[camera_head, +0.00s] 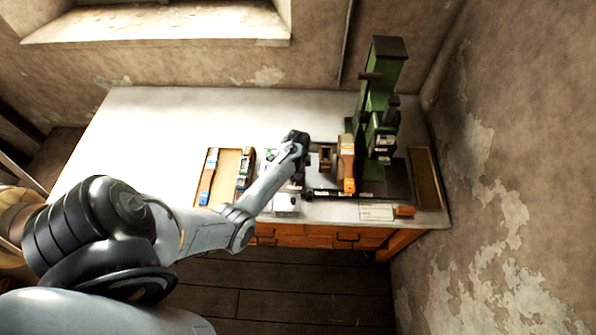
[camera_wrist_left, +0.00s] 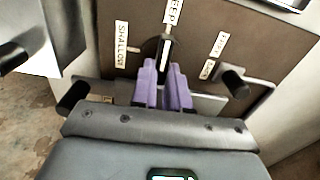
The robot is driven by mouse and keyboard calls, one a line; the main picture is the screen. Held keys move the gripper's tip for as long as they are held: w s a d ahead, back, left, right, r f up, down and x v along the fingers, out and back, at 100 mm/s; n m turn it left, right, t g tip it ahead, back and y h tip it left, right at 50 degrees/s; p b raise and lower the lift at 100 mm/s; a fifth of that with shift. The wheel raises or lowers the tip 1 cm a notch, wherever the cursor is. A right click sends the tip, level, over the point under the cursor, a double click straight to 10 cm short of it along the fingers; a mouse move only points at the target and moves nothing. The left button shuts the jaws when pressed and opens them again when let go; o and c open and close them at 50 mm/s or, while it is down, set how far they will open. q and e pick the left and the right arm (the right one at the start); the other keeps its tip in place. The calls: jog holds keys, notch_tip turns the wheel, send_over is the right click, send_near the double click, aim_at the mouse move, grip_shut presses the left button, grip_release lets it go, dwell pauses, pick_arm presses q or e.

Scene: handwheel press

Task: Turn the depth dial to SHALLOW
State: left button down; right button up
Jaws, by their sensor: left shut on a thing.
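In the left wrist view, the depth dial (camera_wrist_left: 164,50) is a dark knob with a white pointer line on a brown panel. Its pointer is toward the DEEP label (camera_wrist_left: 174,10) at the top. The SHALLOW label (camera_wrist_left: 122,43) is to the left of the dial. My left gripper (camera_wrist_left: 164,84) has its purple fingers shut on the dial, one on each side. In the head view, my left arm reaches over the bench and its wrist (camera_head: 295,142) hides the dial. My right gripper is not in view.
A green press (camera_head: 383,85) stands at the bench's right. A tan tray (camera_head: 228,164) holding tools lies left of my wrist. An orange-ended block (camera_head: 347,165) is to the right. Dark pegs (camera_wrist_left: 235,82) flank the fingers. The bench's left side is clear.

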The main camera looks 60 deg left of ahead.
pick_arm(q)
jog(key=n+p, duration=0.2)
jog(key=n, duration=0.1)
jog(key=shift+a+r, duration=0.15)
jog(key=shift+r, duration=0.05)
jog(key=n, duration=0.1)
jog(key=n+p, duration=0.1)
jog(key=n, duration=0.1)
jog(key=n+p, duration=0.1)
jog(key=n, duration=0.1)
jog(key=shift+w+a, duration=0.1)
jog(key=shift+a, duration=0.15)
jog(key=n, duration=0.2)
jog(key=n+p, duration=0.1)
jog(key=n, duration=0.1)
jog(key=shift+a+f+n, duration=0.1)
jog(key=shift+a+n, duration=0.1)
jog(key=shift+n, duration=0.1)
jog(key=n, duration=0.3)
jog(key=shift+s+a+n+p, duration=0.2)
jog(key=shift+n+p, duration=0.1)
jog(key=shift+p, duration=0.1)
jog(key=shift+n, duration=0.6)
jog(key=shift+s+f, duration=0.1)
jog(key=c, duration=1.1)
grip_release()
